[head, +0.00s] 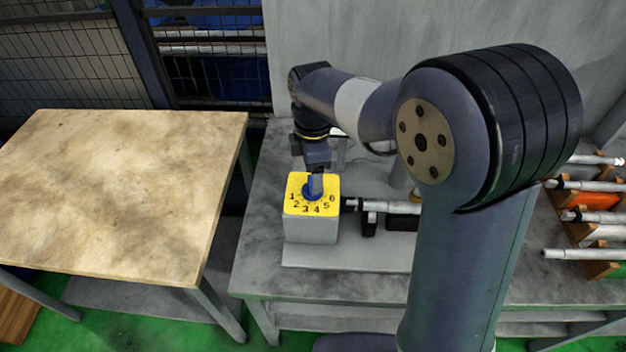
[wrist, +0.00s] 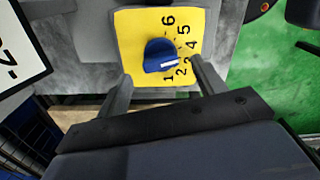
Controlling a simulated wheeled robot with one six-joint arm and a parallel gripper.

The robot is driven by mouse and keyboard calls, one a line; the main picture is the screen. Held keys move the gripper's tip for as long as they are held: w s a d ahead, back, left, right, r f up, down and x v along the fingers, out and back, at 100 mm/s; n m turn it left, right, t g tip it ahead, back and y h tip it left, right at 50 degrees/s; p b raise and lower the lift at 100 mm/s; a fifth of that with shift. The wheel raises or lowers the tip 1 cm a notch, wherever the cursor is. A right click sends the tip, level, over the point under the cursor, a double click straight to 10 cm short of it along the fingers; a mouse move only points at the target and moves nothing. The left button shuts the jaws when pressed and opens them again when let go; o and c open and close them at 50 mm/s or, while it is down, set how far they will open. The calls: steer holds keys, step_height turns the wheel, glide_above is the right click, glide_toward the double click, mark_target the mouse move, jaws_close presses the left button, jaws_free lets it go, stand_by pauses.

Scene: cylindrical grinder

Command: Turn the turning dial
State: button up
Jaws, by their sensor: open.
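The turning dial is a blue round knob (wrist: 163,55) with a white pointer mark, on a yellow plate (wrist: 135,30) numbered 1 to 6. The mark points roughly toward the 3, though the exact number is hard to tell. In the head view the blue dial (head: 311,190) sits on top of a grey box, partly hidden by my gripper (head: 315,183). In the wrist view my gripper (wrist: 161,69) is open, one finger on either side of the knob. Gaps show between the fingers and the knob; whether the tips reach down to its height is unclear.
The grey box (head: 311,230) stands on a grey bench, with a metal shaft (head: 385,206) mounted to its right. A rack with several shafts (head: 592,218) is at the far right. A bare wooden-topped table (head: 120,190) stands at the left. A grey wall is behind.

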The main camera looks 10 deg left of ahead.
mark_target(306, 192)
step_height(306, 192, up, 6)
stand_by(0.5)
step_height(306, 192, down, 11)
steer(key=shift+p, duration=0.3)
stand_by(0.4)
